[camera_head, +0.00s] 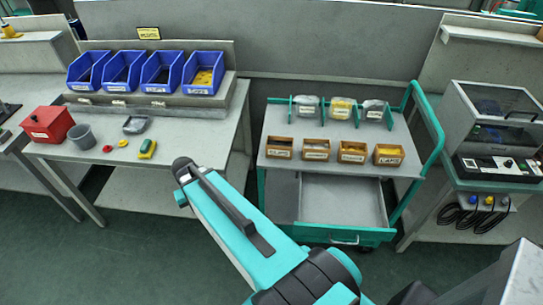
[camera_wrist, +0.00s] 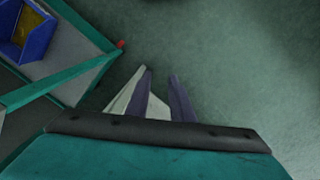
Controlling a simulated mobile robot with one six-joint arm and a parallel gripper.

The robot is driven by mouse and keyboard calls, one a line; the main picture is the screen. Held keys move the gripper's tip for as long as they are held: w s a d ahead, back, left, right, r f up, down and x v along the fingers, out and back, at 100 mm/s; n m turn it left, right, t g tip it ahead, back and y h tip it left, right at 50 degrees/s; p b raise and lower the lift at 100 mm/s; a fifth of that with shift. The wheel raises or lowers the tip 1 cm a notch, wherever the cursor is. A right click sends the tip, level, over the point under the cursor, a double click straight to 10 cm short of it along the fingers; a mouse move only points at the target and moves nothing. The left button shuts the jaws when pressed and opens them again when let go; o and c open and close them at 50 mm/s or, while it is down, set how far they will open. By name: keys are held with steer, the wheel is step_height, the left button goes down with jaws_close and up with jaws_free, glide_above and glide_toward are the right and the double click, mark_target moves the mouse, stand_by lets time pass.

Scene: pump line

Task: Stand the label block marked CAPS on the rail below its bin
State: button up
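The arm stretches forward in the head view, but my gripper is out of sight there. In the wrist view my gripper (camera_wrist: 161,76) points down over green floor, with its two fingers apart and floor showing between the tips. A pale shape (camera_wrist: 124,97) shows beside and behind the left finger; I cannot tell what it is. Blue bins stand in a row on the left bench, the rightmost bin (camera_head: 203,74) holding yellow pieces. The grey rail (camera_head: 150,113) runs below them, with small white labels (camera_head: 86,101) along it. I cannot read CAPS on any label.
The left bench also holds a red box (camera_head: 47,125), a grey cup (camera_head: 82,137), a small grey tray (camera_head: 136,124) and a yellow-green device (camera_head: 147,148). A teal cart (camera_head: 338,236) with wooden bins (camera_head: 388,154) stands right of it. A clear-lidded machine (camera_head: 495,127) is far right.

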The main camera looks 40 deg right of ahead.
steer(key=s+a+f+n+g+b, duration=0.1)
steer(key=s+a+f+g+b, duration=0.1)
steer(key=s+f, duration=1.1)
steer(key=s+a+f+n+g+b, duration=0.2)
steer(key=s+a+f+b, duration=0.3)
steer(key=s+f, duration=0.8)
step_height(320, 180, down, 2)
steer(key=shift+a+f+g+b, duration=0.15)
steer(key=shift+g+b, duration=0.55)
steer(key=shift+b, duration=0.5)
steer(key=shift+w, duration=0.1)
steer(key=shift+o, duration=1.3)
steer(key=shift+a, duration=0.15)
